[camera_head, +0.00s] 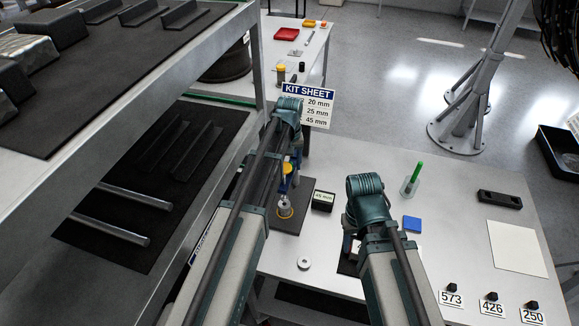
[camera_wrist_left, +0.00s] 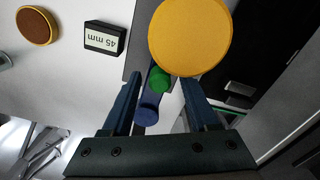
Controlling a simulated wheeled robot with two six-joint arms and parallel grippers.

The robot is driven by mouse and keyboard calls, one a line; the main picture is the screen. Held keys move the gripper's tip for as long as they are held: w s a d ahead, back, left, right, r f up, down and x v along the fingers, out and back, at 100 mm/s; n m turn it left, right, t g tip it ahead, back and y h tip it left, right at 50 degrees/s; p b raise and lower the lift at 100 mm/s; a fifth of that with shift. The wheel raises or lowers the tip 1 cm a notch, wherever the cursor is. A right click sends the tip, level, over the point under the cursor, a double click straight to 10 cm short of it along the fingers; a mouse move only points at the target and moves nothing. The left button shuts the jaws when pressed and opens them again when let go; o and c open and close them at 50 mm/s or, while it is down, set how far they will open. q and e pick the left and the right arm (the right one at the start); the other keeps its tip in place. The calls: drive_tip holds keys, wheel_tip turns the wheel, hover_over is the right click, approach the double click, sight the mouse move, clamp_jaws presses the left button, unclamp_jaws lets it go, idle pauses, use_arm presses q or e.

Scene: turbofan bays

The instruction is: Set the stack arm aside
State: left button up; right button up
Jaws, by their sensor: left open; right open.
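I cannot pick out the stack arm for certain. A stack with a yellow top and a silver, yellow-ringed lower part (camera_head: 285,211) stands on a dark mat (camera_head: 294,225), partly hidden by my left arm. My left gripper (camera_head: 288,180) is over this stack. In the left wrist view a large yellow disc (camera_wrist_left: 190,37) lies just beyond the open fingers (camera_wrist_left: 160,85). A green cylinder end (camera_wrist_left: 159,79) and a blue one (camera_wrist_left: 149,108) show between the fingers, neither visibly gripped. My right gripper (camera_head: 349,247) is open, low over the table, its tips partly hidden.
A black 45 mm block (camera_head: 323,201) stands right of the mat. A pale ring (camera_head: 304,263), blue block (camera_head: 412,224), green stick in a holder (camera_head: 412,180) and slotted black block (camera_head: 499,199) are on the table. A metal shelf (camera_head: 170,75) rises at left. The white sheet (camera_head: 517,248) lies clear.

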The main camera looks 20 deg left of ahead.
use_arm(q)
clamp_jaws()
idle(1.4)
